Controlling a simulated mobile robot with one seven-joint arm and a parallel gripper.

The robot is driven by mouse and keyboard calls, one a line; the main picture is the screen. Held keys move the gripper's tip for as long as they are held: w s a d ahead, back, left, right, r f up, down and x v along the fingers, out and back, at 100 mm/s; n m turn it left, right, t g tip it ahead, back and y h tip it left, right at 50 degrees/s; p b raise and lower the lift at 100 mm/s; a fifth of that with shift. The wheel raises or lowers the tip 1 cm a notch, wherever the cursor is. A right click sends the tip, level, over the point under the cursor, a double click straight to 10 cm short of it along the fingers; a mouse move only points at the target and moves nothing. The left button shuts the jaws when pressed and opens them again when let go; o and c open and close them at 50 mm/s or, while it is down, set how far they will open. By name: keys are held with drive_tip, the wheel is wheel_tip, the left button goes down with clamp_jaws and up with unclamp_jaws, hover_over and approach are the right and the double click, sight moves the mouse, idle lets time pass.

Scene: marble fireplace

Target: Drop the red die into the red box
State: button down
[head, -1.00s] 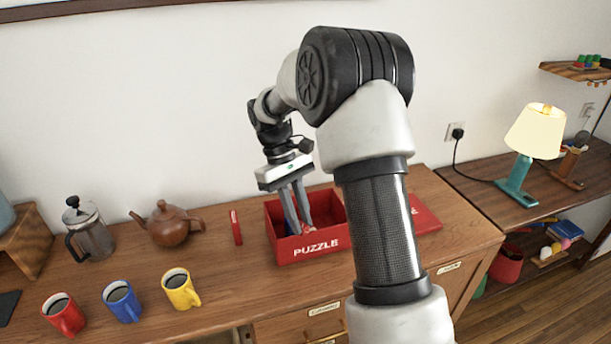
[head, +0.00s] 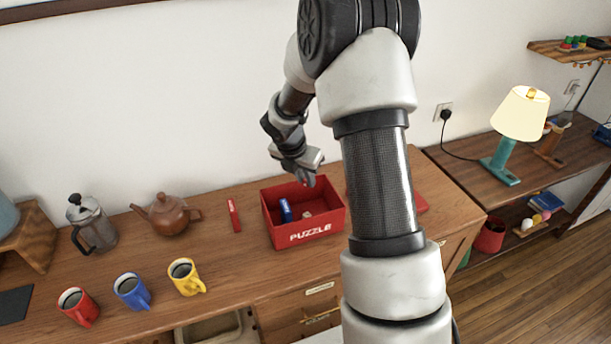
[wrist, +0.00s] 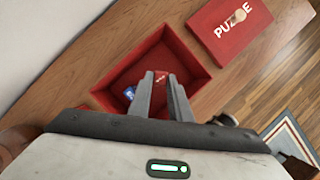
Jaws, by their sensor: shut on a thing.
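The open red box (head: 300,238), marked PUZZLE, stands on the wooden cabinet top; it also shows in the wrist view (wrist: 190,52). My gripper (head: 307,180) is above the box's back part, its fingers mostly foreshortened in the head view. In the wrist view, my gripper (wrist: 160,82) has a small red block with white marks, apparently the red die (wrist: 161,76), between its fingertips. A blue item (head: 286,211) stands inside the box at the left; it also shows in the wrist view (wrist: 129,93). A small pale item (head: 307,214) lies on the box floor.
The red lid (wrist: 228,33) lies beside the box, partly hidden by my arm in the head view. A narrow red item (head: 234,215) stands left of the box. A teapot (head: 170,215), coffee press (head: 90,224) and yellow mug (head: 185,277) are further left.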

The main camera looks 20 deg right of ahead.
drive_tip(key=shift+f+b, duration=2.05)
drive_tip(key=shift+f, duration=0.35)
drive_tip(key=c, duration=1.6)
unclamp_jaws()
drive_tip(key=shift+o, duration=0.2)
drive_tip(key=shift+r, duration=0.15)
drive_tip(key=p+v, duration=0.2)
drive_tip(key=v, duration=1.5)
drive_tip(key=shift+a, duration=0.15)
